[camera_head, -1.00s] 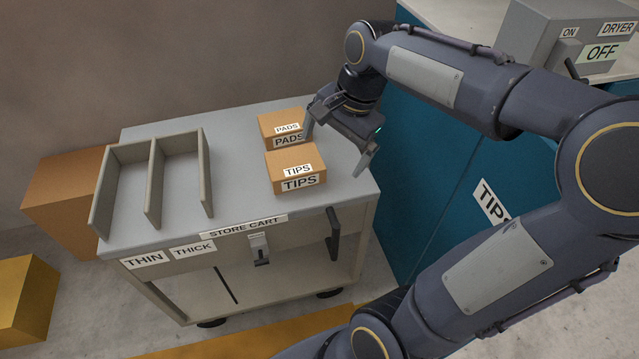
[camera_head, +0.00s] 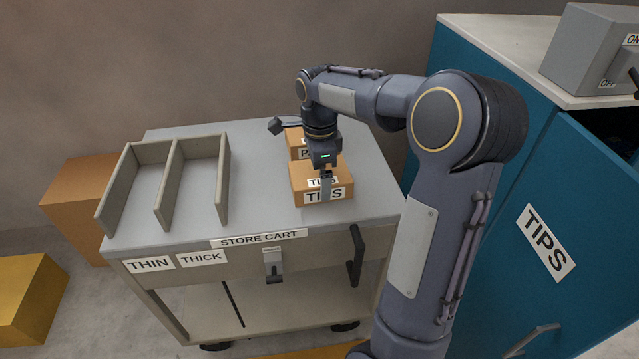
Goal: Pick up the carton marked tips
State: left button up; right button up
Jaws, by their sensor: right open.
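The carton marked tips (camera_head: 305,185) is a small brown box on the grey top of the store cart (camera_head: 265,208). Its labels show on its top and front. My right gripper (camera_head: 326,185) points down over this carton, with a finger in front of its labels. It is open, and I cannot tell whether it touches the carton. The carton marked pads (camera_head: 293,137) stands right behind, partly hidden by my right gripper and wrist. My left gripper is not in view.
A grey open divider rack (camera_head: 167,180) stands on the cart's left, above the THIN and THICK labels. Brown (camera_head: 75,195) and yellow (camera_head: 30,300) boxes lie left.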

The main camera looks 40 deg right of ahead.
jog(key=shift+f, duration=0.4)
jog(key=shift+c, duration=0.3)
jog(key=c, duration=0.8)
jog(key=shift+r, duration=0.1)
jog(key=shift+c, duration=0.2)
